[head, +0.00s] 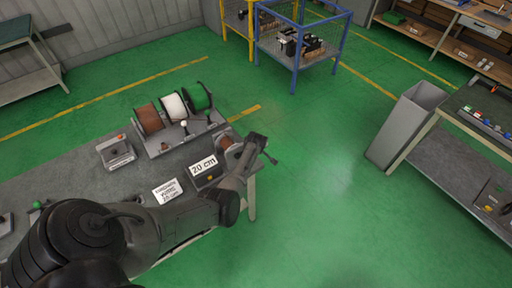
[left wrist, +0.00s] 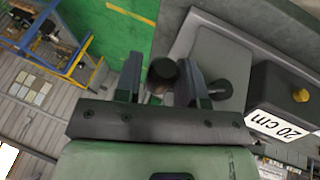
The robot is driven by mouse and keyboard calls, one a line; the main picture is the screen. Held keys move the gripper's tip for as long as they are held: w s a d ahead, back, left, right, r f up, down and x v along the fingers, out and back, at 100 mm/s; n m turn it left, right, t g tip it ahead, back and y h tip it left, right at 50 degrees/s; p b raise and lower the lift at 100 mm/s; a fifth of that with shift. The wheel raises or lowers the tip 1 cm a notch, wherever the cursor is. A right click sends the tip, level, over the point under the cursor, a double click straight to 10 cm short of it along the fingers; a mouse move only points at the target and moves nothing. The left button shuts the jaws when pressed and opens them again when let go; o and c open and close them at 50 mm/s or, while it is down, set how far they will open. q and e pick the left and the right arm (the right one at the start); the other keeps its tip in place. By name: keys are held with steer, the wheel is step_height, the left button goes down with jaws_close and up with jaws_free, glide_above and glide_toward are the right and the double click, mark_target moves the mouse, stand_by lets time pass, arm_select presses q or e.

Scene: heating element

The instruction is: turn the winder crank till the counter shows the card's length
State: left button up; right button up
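The winder (head: 225,143) stands at the right end of the grey bench, partly hidden behind my left arm. My left gripper (head: 262,146) is over its outer side. In the left wrist view, a dark round crank knob (left wrist: 162,70) lies between the fingers of my left gripper (left wrist: 160,78). The knob nearly fills the gap; whether both fingers press on it is unclear. The counter (head: 203,168) reads 20 cm, also legible in the left wrist view (left wrist: 277,127). A white card (head: 168,190) lies on the bench; its small print is not surely legible. My right gripper is out of view.
A rack with brown, white and green spools (head: 173,108) stands behind the counter. A small grey device (head: 116,151) sits to its left. A grey bin (head: 405,125) and another bench (head: 440,155) stand across open green floor at the right.

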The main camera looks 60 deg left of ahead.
arm_select(q)
steer(key=shift+s+d+r, duration=0.1)
steer(key=shift+d+r, duration=0.05)
steer(key=shift+r, duration=0.3)
steer(key=p+v, duration=0.1)
steer(key=v, duration=1.1)
steer(key=shift+s+d+r, duration=0.15)
